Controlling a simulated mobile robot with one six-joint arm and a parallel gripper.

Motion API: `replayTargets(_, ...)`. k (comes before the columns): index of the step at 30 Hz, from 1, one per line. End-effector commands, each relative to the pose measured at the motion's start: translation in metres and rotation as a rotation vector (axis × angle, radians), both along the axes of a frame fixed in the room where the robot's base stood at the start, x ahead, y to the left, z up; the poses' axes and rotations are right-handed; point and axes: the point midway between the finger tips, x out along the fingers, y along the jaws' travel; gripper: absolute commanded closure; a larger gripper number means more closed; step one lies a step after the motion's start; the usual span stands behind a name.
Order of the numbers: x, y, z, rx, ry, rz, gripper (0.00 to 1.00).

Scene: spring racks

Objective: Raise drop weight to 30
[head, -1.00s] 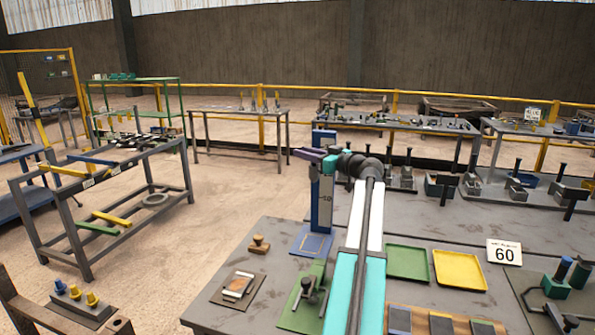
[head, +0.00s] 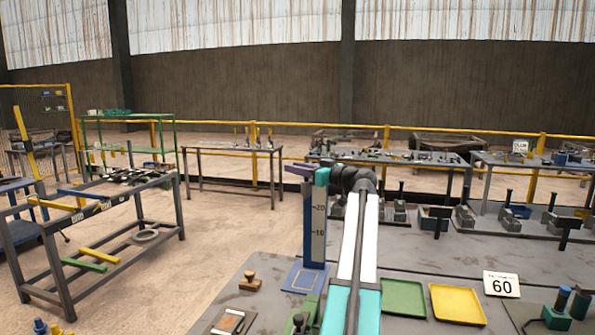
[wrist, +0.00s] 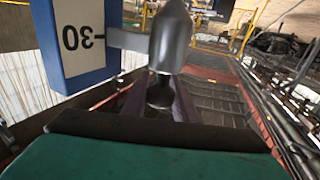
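The blue post (head: 314,235) with a white scale stands on the table, its 10 and 20 marks showing in the head view. Its 30 mark shows large in the wrist view (wrist: 85,40). The grey drop weight (wrist: 171,38) has a pointed end, and a flat bar runs from it to the scale, about level with the 30 line. My gripper (wrist: 160,85) has its purple fingers on either side of the weight's dark stem and appears shut on it. In the head view my gripper (head: 300,171) is at the post's upper end, and the weight is hidden.
A green tray (head: 403,298), a yellow tray (head: 458,304) and a sign reading 60 (head: 501,286) lie right of my arm. Racks and tables stand farther back.

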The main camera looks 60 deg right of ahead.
Motion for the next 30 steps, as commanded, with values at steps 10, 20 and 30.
replayTargets(10,-0.001,-0.001,-0.001,-0.001,0.000,-0.003,0.57)
replayTargets(20,-0.017,0.000,-0.002,-0.001,0.000,-0.005,0.57)
replayTargets(30,-0.067,0.003,-0.002,-0.002,0.000,-0.006,0.57)
